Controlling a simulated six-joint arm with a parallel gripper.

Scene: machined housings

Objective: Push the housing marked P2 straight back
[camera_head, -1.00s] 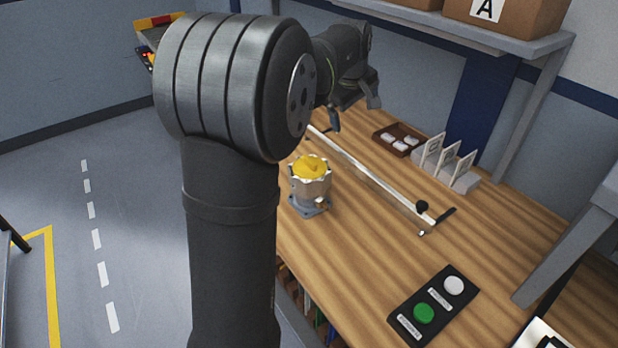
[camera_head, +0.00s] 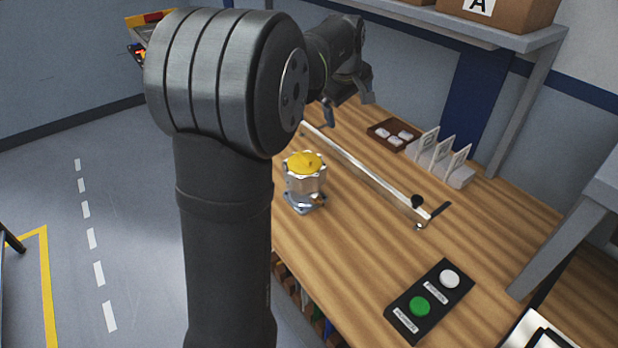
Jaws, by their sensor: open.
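One metal housing (camera_head: 305,183) with a yellow top and a grey-blue square base stands upright on the wooden bench, just right of my arm. No P2 mark can be read on it. My gripper (camera_head: 348,112) is open and empty, farther back than this housing, above the far part of the bench. Its fingers point down and sit apart from the housing. My upper arm hides the left part of the bench, so any other housing there is out of sight.
A metal rail (camera_head: 365,174) with a dark knob crosses the bench behind the housing. A brown tray (camera_head: 379,138) with white pieces and several upright cards (camera_head: 441,156) stand at the back. A button panel (camera_head: 430,302) lies at the front. A shelf (camera_head: 505,43) overhangs the back.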

